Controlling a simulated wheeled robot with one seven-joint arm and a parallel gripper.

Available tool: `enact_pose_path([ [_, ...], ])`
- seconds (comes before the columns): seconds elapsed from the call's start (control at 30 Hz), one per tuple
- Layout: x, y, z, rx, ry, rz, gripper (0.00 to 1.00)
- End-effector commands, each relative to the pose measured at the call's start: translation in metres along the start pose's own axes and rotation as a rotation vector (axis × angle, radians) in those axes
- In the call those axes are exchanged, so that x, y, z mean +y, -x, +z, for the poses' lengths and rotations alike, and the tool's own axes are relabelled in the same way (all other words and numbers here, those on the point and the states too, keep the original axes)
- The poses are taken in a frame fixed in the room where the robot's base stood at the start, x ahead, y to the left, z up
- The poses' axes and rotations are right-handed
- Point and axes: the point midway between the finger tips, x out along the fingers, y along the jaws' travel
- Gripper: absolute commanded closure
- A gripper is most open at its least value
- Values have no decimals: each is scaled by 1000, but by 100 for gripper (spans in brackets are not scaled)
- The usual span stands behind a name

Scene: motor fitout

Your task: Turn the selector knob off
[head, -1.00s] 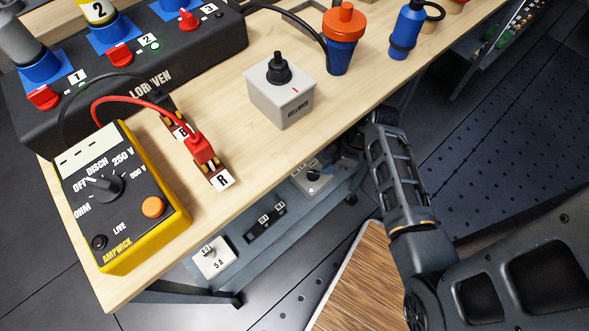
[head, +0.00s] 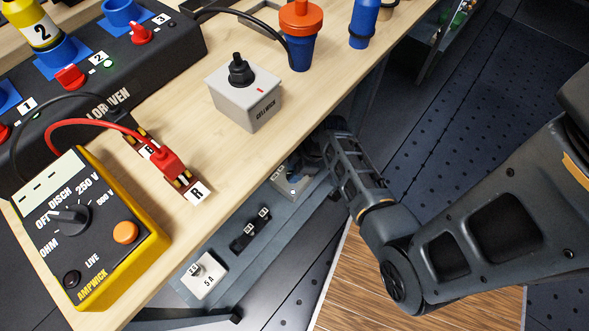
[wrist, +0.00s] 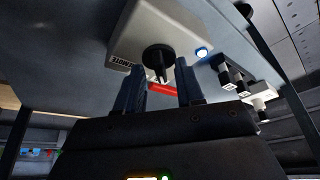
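In the wrist view a black round knob (wrist: 158,55) sits on a pale grey box (wrist: 185,22) marked REMOTE, with a red mark beside the knob. My gripper (wrist: 159,70) is open, its two dark fingers on either side of the knob's near part; I cannot tell if they touch it. In the head view my gripper is mostly hidden by the bench edge. On the bench, a yellow meter (head: 125,262) has a black selector knob (head: 70,219) with OFF among its labels; its bar lies toward OFF. A grey CELLWICK box (head: 255,110) has a black knob (head: 239,72) on top.
The wooden bench (head: 185,235) overhangs a grey lower shelf holding a 5 A switch box (head: 203,281) and black connectors (head: 250,230). Red and black leads cross the bench.

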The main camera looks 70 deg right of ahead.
Motion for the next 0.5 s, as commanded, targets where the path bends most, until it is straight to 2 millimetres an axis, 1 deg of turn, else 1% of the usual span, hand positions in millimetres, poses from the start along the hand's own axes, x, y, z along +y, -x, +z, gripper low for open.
enact_pose_path([
  [0.07,0,0,0,0,0,0,64],
  [0.43,0,0,0,0,0,0,99],
  [0.5,0,0,0,0,0,0,100],
])
